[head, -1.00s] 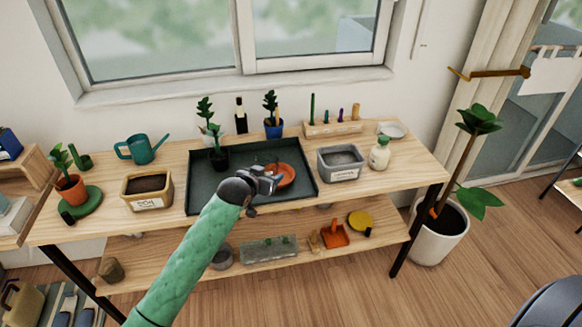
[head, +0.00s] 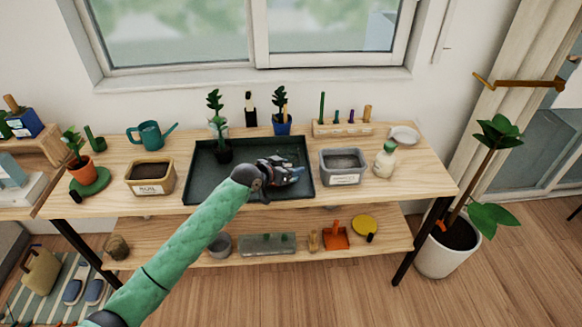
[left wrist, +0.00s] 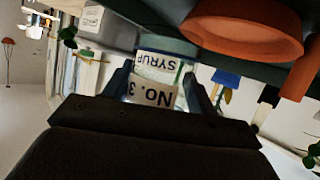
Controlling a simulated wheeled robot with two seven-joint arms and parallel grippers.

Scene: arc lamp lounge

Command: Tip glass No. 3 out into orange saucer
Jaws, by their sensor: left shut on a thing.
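My left gripper (head: 290,172) is over the right part of the dark tray (head: 203,190) in the head view. In the left wrist view its two fingers (left wrist: 165,92) are shut around a clear glass labelled No. 3 (left wrist: 152,94). A SYRUP label shows beyond the No. 3 label. That view is upside down, and both labels read as upright in the room. The orange saucer (left wrist: 250,28) is close to the glass, at the upper right of the wrist view. In the head view my gripper hides the saucer almost wholly. The glass's contents are unclear. My right gripper is out of view.
A labelled tan planter (head: 150,177) is left of the tray. A grey planter (head: 343,168) and a white bottle (head: 384,160) are to its right.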

